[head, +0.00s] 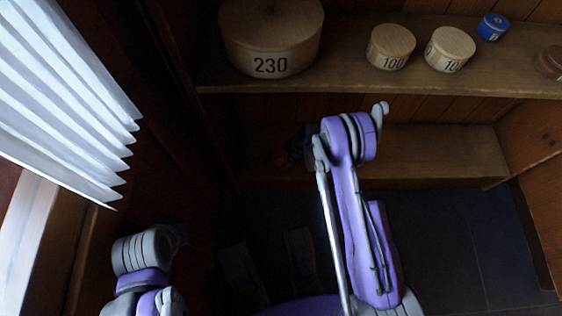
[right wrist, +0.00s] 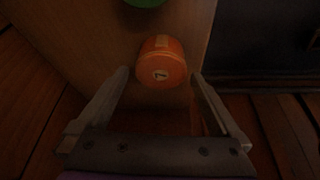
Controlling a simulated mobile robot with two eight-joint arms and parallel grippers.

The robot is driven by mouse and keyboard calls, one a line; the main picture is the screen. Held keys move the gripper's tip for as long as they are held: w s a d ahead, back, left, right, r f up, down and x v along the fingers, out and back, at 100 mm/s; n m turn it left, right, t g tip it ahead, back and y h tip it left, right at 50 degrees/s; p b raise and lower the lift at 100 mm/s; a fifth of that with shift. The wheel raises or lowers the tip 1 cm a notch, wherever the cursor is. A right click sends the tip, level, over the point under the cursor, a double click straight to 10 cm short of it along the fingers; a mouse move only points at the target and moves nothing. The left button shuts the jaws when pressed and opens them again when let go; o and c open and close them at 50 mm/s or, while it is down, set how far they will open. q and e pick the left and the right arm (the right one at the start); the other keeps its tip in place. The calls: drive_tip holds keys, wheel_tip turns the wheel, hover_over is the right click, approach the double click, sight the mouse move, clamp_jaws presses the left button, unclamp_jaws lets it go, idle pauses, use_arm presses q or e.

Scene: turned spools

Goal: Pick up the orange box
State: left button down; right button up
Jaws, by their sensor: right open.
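The orange box (right wrist: 162,66) is a small round lidded drum with a pale label and a dark mark on its lid. In the right wrist view it stands on a wooden board, in the gap between the fingertips, with room on both sides. My right gripper (right wrist: 161,73) is open and empty; whether its tips reach beside the box or stop short is hard to tell. My left gripper does not show.
The upper shelf (head: 420,82) holds a large round box (head: 270,40) marked 230, two smaller wooden boxes (head: 391,46) (head: 450,49), and a blue one (head: 492,26). The lower shelf (head: 440,155) is clear to the right. A green object (right wrist: 145,2) stands beyond the orange box.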

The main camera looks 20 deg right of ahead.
sight(282, 160)
drive_tip(key=b+x, duration=0.1)
drive_tip(key=x, duration=0.3)
drive_tip(key=shift+a, duration=0.1)
drive_tip(key=shift+c, duration=0.3)
